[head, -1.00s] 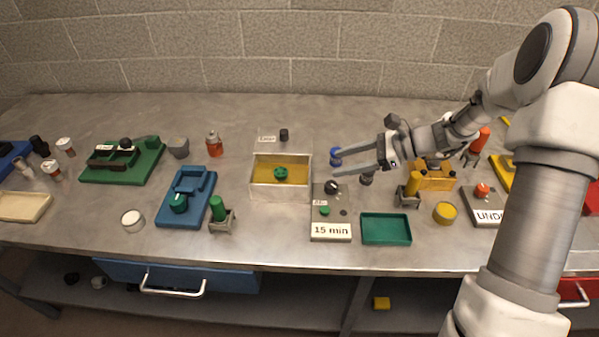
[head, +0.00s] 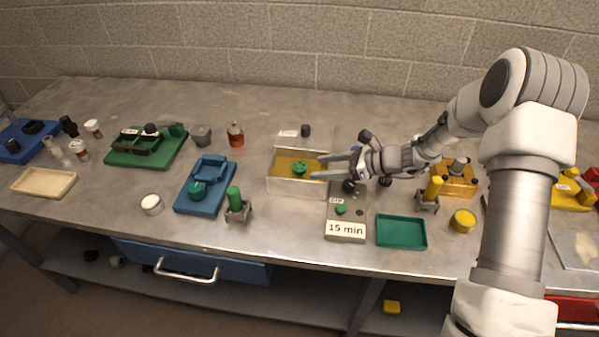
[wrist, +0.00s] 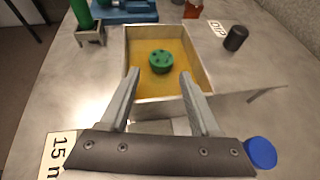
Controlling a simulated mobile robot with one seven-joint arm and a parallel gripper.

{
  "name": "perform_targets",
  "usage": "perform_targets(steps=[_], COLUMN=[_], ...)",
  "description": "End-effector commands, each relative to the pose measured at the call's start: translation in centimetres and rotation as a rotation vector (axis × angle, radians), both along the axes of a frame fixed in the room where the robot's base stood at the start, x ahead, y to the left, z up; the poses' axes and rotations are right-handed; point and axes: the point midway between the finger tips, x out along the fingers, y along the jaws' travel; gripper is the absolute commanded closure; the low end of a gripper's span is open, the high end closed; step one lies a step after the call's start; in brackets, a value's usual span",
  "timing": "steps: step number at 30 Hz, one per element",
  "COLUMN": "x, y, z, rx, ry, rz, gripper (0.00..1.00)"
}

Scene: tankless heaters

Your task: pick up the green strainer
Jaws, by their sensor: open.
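The green strainer (head: 299,168) is a small round green piece with dark holes on top. It sits inside an open box (head: 296,187) with pale walls and a yellow floor. It also shows in the wrist view (wrist: 160,61), near the middle of the box floor. My gripper (head: 318,166) is open and empty at the right side of the box. In the wrist view my gripper (wrist: 158,72) has its two fingers reaching over the near wall, with the strainer ahead and between their lines. I see no contact with it.
A grey "15 min" timer box (head: 345,230) stands in front of my gripper, with a green tray (head: 401,232) to its right. A dark knob (wrist: 235,38) and a blue cap (wrist: 261,153) stand beside the box. A green cylinder on a stand (head: 235,203) is at front left.

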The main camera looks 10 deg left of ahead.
Motion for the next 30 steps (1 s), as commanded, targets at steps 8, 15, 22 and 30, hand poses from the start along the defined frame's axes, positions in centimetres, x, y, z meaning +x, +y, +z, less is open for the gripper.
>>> perform_targets(steps=[8, 15, 22, 30], x=[0.4, 0.8, 0.8, 0.8], y=[2.7, 4.8, 4.7, 4.7], z=[-0.9, -2.0, -2.0, -2.0], rx=[0.0, -0.001, 0.0, 0.0], ry=[0.0, -0.001, -0.001, -0.001], rz=[0.004, 0.0, 0.0, 0.0], gripper=[0.36, 0.36, 0.49, 0.98])
